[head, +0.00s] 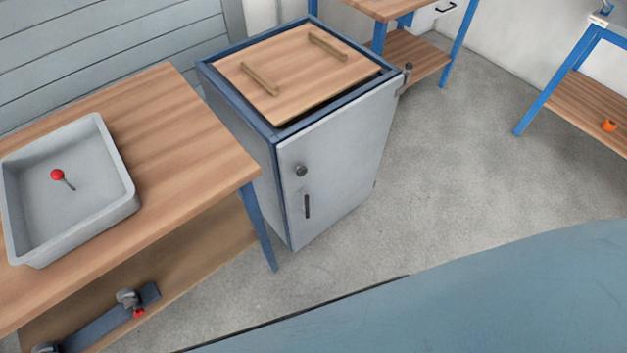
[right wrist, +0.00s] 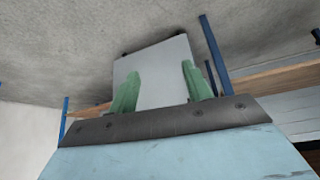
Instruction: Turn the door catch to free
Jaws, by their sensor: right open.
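A cabinet (head: 266,190) with a dark blue frame stands in the middle of the head view. Its pale grey door (head: 345,155) is closed or nearly so. The round dark door catch (head: 301,170) sits near the door's left edge, above a dark vertical handle (head: 307,206). Which way the catch is turned is too small to tell. In the right wrist view my right gripper (right wrist: 160,71) has two green fingers, apart and empty. A pale grey panel (right wrist: 165,65) lies beyond them; I cannot tell whether it is this door. My left gripper is not in view.
A wooden lid (head: 297,75) with two bars lies on the cabinet. A wooden bench (head: 165,120) stands close on the left with a grey tray (head: 122,205) holding a red-knobbed part (head: 58,175). Floor (head: 460,165) right of the cabinet is clear.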

